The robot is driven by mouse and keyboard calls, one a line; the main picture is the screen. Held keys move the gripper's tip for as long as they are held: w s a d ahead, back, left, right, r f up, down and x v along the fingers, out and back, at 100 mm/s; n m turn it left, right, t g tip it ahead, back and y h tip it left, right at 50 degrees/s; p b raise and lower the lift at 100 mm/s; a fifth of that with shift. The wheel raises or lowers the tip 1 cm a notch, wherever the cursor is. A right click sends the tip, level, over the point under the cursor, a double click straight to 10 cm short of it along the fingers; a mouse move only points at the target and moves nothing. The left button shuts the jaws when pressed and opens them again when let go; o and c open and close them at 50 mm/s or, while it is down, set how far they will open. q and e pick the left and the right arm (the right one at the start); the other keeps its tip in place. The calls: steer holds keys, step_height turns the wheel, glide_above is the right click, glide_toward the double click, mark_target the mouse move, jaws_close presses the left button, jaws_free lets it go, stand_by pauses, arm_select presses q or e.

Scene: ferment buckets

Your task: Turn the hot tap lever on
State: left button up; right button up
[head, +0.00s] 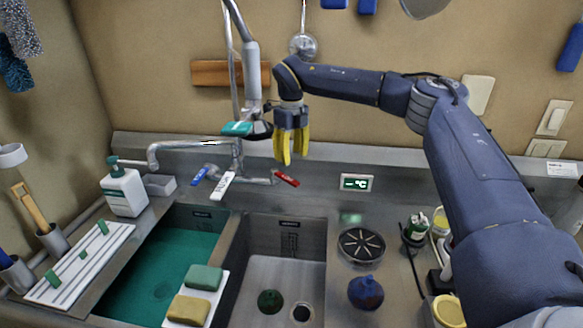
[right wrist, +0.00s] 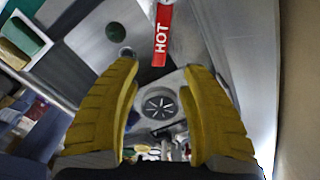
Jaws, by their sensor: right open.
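The hot tap lever is a small red lever (head: 287,179) at the right end of the tap body, against the sink's back wall. In the right wrist view the red lever (right wrist: 161,34) reads "HOT" and lies beyond the fingertips, between their lines. My right gripper (head: 290,160) points down just above the lever, with its yellow fingers apart. It also shows in the right wrist view (right wrist: 163,72), open and with nothing between the fingers. A blue lever (head: 199,176) and a white labelled lever (head: 223,185) sit left of the red one. My left gripper is not in view.
A hose sprayer (head: 252,75) hangs close left of my right gripper. The tap spout (head: 185,144) reaches left over the green-water basin (head: 150,265). A temperature display (head: 356,183) is on the back wall at right. A round drain-like disc (head: 361,246) lies on the counter.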

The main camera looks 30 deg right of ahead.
steer(key=shift+r, duration=1.5)
